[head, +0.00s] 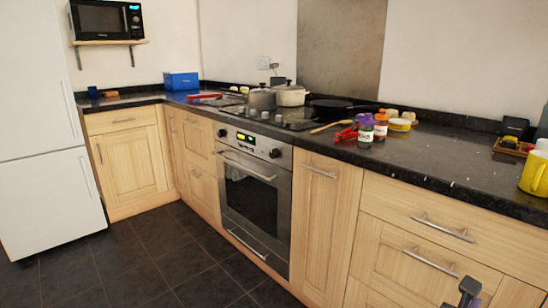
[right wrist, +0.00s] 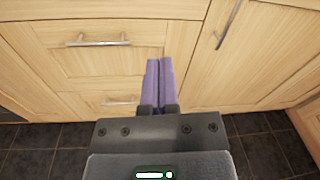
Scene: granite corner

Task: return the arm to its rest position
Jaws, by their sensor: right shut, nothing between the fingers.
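My right gripper (right wrist: 159,64) has two purple fingers pressed together with nothing between them. In the right wrist view it is in front of the light wood cabinet fronts, with a drawer handle (right wrist: 98,43) to its left. In the head view only a small dark and purple part of the right gripper (head: 466,293) shows at the bottom edge, below the countertop and in front of the lower drawers. My left gripper is not in view.
A black granite countertop (head: 440,166) runs along the wall above wood drawers and a steel oven (head: 250,192). Pots, a pan, spice jars (head: 365,131) and a yellow mug (head: 536,174) stand on it. Dark floor tiles (head: 150,255) are clear at left.

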